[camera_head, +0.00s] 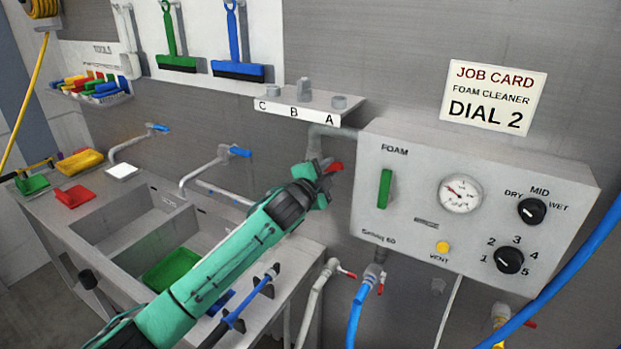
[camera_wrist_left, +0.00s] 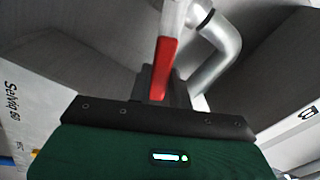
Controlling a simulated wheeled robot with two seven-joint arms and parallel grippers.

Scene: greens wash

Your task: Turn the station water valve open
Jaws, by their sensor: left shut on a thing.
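A red valve lever (camera_head: 334,167) shows beside the left end of the grey foam box, below the small shelf marked C, B, A. A grey pipe (camera_head: 318,138) runs down behind it. My left gripper (camera_head: 322,172) is shut on the red lever. In the left wrist view the lever (camera_wrist_left: 163,68) runs up from my gripper (camera_wrist_left: 157,95) towards a bare metal part, with the bent grey pipe (camera_wrist_left: 216,50) beside it. The gripper hides the lever's near end. My right gripper is not in view.
The foam box (camera_head: 470,200) with gauge, knobs and green handle stands close to the right of my gripper. Sinks (camera_head: 130,225) with blue-handled taps lie to the left. Hoses and red-levered valves (camera_head: 345,272) hang below.

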